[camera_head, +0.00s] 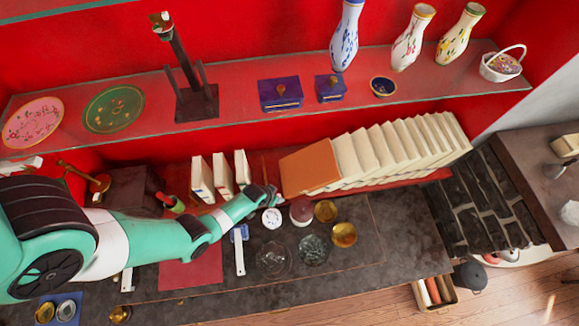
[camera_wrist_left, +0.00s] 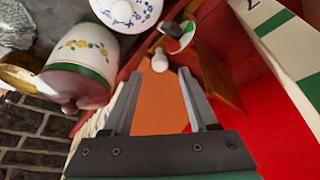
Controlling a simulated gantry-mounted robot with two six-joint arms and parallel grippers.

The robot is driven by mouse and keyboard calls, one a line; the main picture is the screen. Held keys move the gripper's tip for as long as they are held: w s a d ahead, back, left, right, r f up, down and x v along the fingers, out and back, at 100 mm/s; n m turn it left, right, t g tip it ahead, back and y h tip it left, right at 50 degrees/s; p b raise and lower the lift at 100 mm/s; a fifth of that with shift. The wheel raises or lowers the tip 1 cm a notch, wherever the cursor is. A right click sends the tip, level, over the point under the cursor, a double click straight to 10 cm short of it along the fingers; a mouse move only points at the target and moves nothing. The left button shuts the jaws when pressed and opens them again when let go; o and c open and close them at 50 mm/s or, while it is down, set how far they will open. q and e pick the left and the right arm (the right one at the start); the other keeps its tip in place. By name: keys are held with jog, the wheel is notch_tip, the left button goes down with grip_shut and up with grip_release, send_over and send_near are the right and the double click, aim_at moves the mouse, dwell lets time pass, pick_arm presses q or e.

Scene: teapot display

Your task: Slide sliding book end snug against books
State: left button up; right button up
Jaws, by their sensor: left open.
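A row of cream books (camera_head: 400,148) leans on the back of the counter, with an orange-covered book (camera_head: 310,170) at its left end. My left gripper (camera_head: 268,195) is just left of the orange cover. In the left wrist view my left gripper (camera_wrist_left: 160,80) is open, and the orange cover (camera_wrist_left: 160,108) shows between and beyond its fingers. Whether they touch it I cannot tell. A brown upright panel (camera_wrist_left: 218,75) stands to the right in that view; it may be the sliding book end, but I cannot tell. My right gripper is not in view.
Three upright white books (camera_head: 222,174) stand left of the gripper. A patterned white jar (camera_wrist_left: 88,58) is close to the left finger. Gold tins (camera_head: 326,211) and glass dishes (camera_head: 313,248) stand in front. A shelf (camera_head: 235,82) with vases runs above.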

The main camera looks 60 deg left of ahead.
pick_arm(q)
jog(key=b+x, duration=0.1)
jog(key=x, duration=0.1)
jog(key=shift+f+b, duration=0.3)
jog(key=shift+w+a+f+b, duration=0.2)
jog(key=shift+w+f+b, duration=0.05)
jog(key=shift+f+b, duration=0.2)
jog(key=shift+r, duration=0.1)
grip_shut()
dwell(0.7)
